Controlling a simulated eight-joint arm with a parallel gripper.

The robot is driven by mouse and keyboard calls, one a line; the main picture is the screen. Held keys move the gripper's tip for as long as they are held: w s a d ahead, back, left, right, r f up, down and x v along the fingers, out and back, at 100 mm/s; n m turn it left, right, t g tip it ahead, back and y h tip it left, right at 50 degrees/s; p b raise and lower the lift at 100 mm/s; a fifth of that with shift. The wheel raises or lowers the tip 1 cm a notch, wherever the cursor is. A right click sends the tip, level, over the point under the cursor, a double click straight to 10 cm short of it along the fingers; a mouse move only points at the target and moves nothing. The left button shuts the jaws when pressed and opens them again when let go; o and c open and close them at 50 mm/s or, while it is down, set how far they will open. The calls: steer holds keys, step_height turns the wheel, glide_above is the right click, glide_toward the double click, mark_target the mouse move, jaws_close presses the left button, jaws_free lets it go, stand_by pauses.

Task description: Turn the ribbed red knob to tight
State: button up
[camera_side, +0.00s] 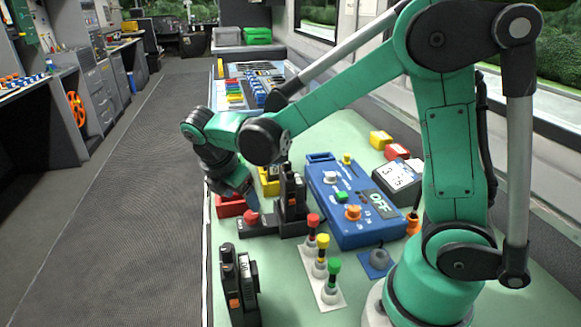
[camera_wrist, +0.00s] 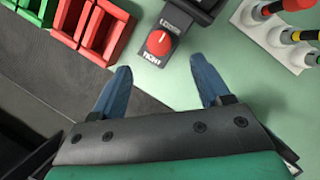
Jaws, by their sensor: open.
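The red knob (camera_wrist: 158,43) sits on a dark block (camera_wrist: 178,24) in the wrist view, with "LOOSE" printed above it and "TIGHT" below. A short white line shows on its top; its exact pointing is too small to tell. The ribs cannot be made out. In the side view the knob (camera_side: 252,218) is on its low dark block at the table's left side. My gripper (camera_wrist: 161,86) is open and empty, its two blue fingers spread apart. The knob appears beyond the fingertips in the wrist view. In the side view my gripper (camera_side: 246,196) is close above the knob.
Red bins (camera_wrist: 92,28) and a green bin (camera_wrist: 36,10) lie left of the knob in the wrist view. The table's edge is near.

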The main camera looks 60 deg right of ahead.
mark_target(250, 215)
steer(key=shift+w+d+f+n, duration=0.15)
steer(key=shift+f+n, duration=0.25)
steer(key=shift+f, duration=0.15)
steer(key=shift+x, duration=2.5)
jaws_close()
